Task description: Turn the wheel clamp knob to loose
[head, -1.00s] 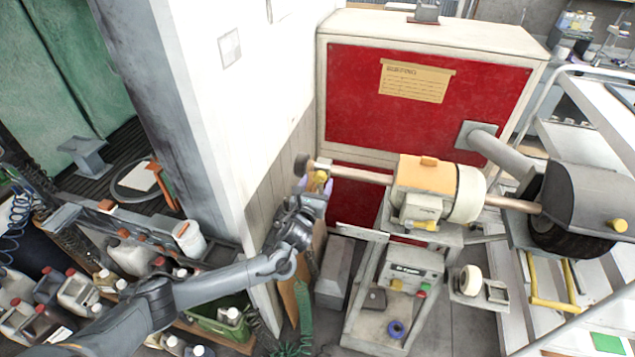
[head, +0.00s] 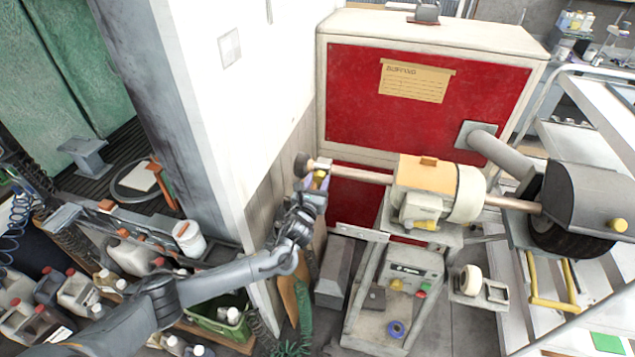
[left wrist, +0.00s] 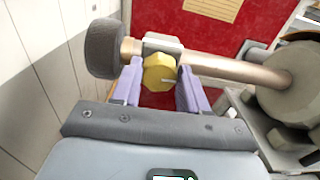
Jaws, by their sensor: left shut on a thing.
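The wheel clamp knob is a small yellow faceted knob (left wrist: 159,73) with a pale line on its face, mounted on a grey clamp block (left wrist: 162,43) on the shaft. In the head view the knob (head: 319,176) shows at the shaft's left end, partly hidden by my gripper. My left gripper (left wrist: 158,86) has its two purple fingers on either side of the knob and is shut on it. The dark round wheel (left wrist: 104,48) sits at the shaft's left end, just left of the clamp. My right gripper is not in view.
The copper-coloured shaft (left wrist: 235,67) runs right to the buffing machine (head: 437,190). A red-fronted cabinet (head: 350,95) stands behind. A white wall (head: 255,110) is close on the left. Buttons sit on the pedestal (head: 405,270) below.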

